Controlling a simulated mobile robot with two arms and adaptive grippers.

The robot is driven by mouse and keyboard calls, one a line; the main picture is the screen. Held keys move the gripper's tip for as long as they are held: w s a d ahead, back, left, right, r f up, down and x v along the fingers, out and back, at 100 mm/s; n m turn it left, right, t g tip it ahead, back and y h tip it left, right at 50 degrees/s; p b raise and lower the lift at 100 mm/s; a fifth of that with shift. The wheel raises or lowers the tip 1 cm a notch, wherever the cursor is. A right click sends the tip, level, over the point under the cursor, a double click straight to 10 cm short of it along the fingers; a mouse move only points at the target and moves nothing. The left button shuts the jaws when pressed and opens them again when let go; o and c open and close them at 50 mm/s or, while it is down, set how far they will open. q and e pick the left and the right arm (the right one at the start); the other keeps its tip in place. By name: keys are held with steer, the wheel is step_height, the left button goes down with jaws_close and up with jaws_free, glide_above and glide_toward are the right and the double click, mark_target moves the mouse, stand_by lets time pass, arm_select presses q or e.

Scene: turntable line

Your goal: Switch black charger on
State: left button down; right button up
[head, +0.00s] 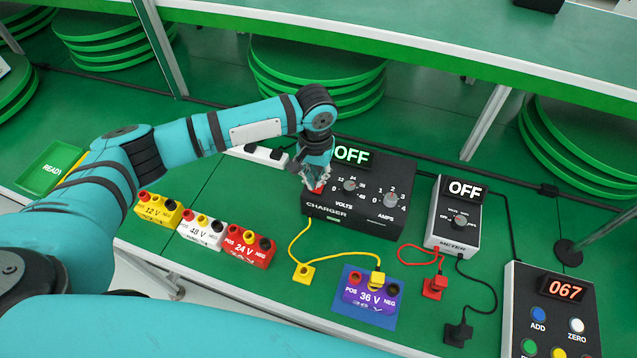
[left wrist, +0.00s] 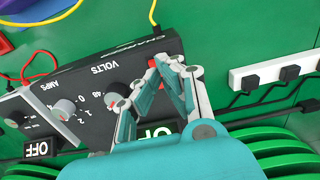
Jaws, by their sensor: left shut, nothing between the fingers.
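The black charger (head: 345,215) stands on the green table in the head view, its display (head: 352,155) reading OFF. It has a VOLTS knob (head: 350,184) and an AMPS knob (head: 390,199). A red switch (head: 318,188) shows at its left end, partly covered by my left gripper (head: 317,180). That gripper is shut and empty, its fingertips at the switch; I cannot tell whether they touch it. In the left wrist view the fingers (left wrist: 160,66) reach over the charger (left wrist: 95,75) beside the VOLTS knob (left wrist: 137,88). My right gripper is out of view.
A meter (head: 455,222), display OFF, and a counter box (head: 550,310) reading 067 stand to the right. Yellow, white and red batteries line the front left. A purple 36 V battery (head: 370,295) with a yellow plug sits on a blue mat. Cables cross the table. A power strip (head: 258,154) lies behind.

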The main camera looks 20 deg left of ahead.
mark_target(316, 189)
arm_select(q)
steer(key=shift+f, duration=0.7)
steer(key=shift+s+f+b, duration=0.1)
steer(key=shift+f+b, duration=0.2)
steer(key=shift+f, duration=0.25)
stand_by(0.4)
step_height(316, 189, up, 2)
steer(key=p, duration=0.2)
steer(key=shift+p, duration=0.3)
step_height(316, 189, up, 5)
steer(key=p, duration=0.6)
steer(key=shift+r, duration=0.1)
